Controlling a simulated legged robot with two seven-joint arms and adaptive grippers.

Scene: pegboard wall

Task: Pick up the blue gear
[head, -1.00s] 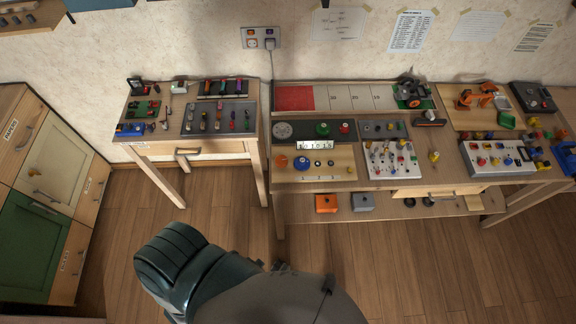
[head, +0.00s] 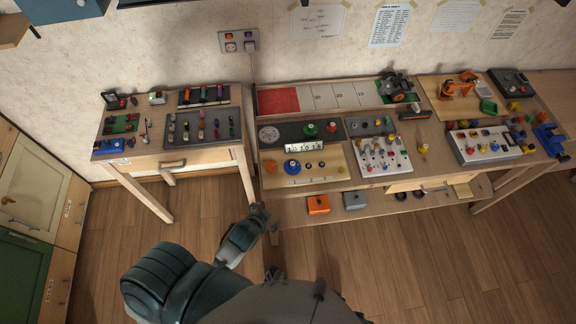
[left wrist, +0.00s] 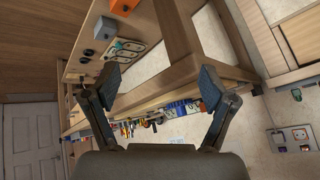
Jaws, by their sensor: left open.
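A round blue piece (head: 291,167), which looks like the blue gear, lies on the light wooden board (head: 330,176) at the front left of the middle bench. An orange piece (head: 271,167) lies just left of it. My left gripper (head: 260,211) is in front of and below that bench's left front corner, apart from the gear. In the left wrist view my left gripper (left wrist: 160,82) has its fingers spread wide with nothing between them. I cannot make out the blue gear in that view. My right gripper is not in view.
The middle bench's front edge and left leg (head: 272,213) are close to my left gripper. An orange box (head: 318,204) and a grey box (head: 355,200) sit on the lower shelf. A smaller table (head: 175,154) stands to the left. The floor in front is clear.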

